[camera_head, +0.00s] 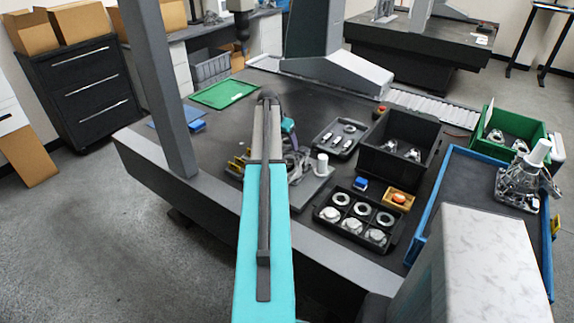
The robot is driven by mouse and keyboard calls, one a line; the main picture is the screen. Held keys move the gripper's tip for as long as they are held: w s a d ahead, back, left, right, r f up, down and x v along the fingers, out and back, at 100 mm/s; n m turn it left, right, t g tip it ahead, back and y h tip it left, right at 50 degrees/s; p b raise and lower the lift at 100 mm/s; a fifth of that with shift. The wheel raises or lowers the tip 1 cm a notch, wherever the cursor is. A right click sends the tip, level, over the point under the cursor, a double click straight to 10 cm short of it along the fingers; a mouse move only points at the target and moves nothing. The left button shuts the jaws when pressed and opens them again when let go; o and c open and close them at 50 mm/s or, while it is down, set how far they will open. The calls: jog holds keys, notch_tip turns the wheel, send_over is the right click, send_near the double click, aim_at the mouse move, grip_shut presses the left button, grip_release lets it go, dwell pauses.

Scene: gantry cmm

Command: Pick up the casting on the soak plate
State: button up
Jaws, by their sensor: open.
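A grey metal casting (299,163) with rounded parts sits on a flat grey plate (308,192) on the dark table, partly hidden behind my arm. I take this plate for the soak plate, but cannot tell for sure. My gripper (291,146) hangs from the teal wrist, open, just above or beside the casting. Its fingers are small and mostly hidden, and I cannot tell if they touch the casting. A second metal casting (520,179) stands on a small plate in the blue-rimmed tray (449,190) at the right.
A white cylinder (322,164) stands by the casting. A grey upright (160,90) stands left. A green mat (224,94) lies behind.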

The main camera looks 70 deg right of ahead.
dwell(0.4)
jog(key=c, duration=1.6)
jog(key=shift+d+r, duration=0.15)
jog(key=shift+r, duration=0.2)
jog(key=shift+r+b, duration=0.85)
jog(key=shift+r, duration=0.75)
jog(key=shift+s+a+r+b, duration=0.25)
jog(key=shift+s+a+b, duration=0.4)
jog(key=shift+s+a, duration=1.2)
jog(key=shift+s+a+r+b, duration=0.2)
jog(key=shift+s+a+b, duration=0.5)
jog(key=shift+a, duration=2.1)
jog(key=shift+s+a+r+b, duration=0.25)
jog(key=shift+s+a+b, duration=0.3)
jog(key=shift+s+a, duration=1.3)
jog(key=shift+w+a, duration=0.5)
